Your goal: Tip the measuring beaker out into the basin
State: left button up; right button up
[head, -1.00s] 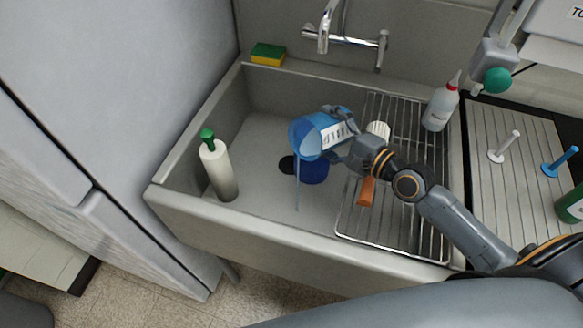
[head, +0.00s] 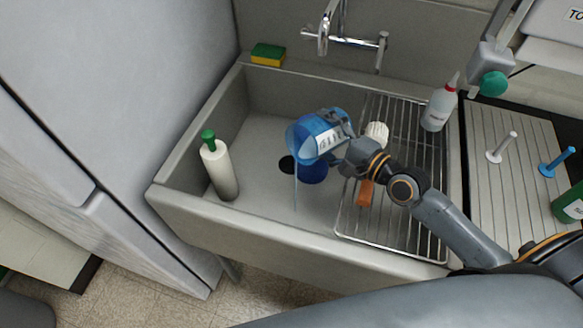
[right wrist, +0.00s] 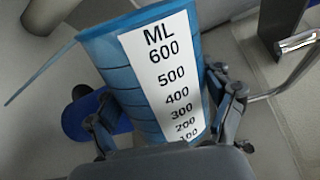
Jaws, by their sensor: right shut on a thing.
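The measuring beaker (head: 308,139) is blue and see-through, with a white scale strip. My right gripper (head: 336,132) is shut on it and holds it tilted to the left above the basin (head: 262,160). A thin blue stream falls from its lip toward the basin floor. In the right wrist view the beaker (right wrist: 135,70) sits between the two fingers of the gripper (right wrist: 165,115), and the stream leaves its rim at the left. How much liquid is left inside cannot be told. My left gripper is not in view.
A dark blue round object (head: 314,172) lies below the beaker, beside the dark drain (head: 287,165). A white bottle with green cap (head: 219,168) stands at the basin's left. A wire rack (head: 405,225) with a brush covers its right side. The tap (head: 325,38) is behind.

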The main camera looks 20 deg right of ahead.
jog(key=shift+s+a+n+p, duration=0.1)
jog(key=shift+a+n+p, duration=0.2)
jog(key=shift+p, duration=0.1)
jog(key=shift+s+a+r+n+h+p, duration=0.15)
jog(key=shift+r+n+p, duration=0.25)
jog(key=shift+p, duration=0.3)
jog(key=shift+s+a+r+n+h+p, duration=0.15)
jog(key=shift+r+n+p, duration=0.2)
jog(key=shift+p, duration=0.35)
dwell(0.5)
jog(key=shift+w+f, duration=0.1)
jog(key=shift+f, duration=0.1)
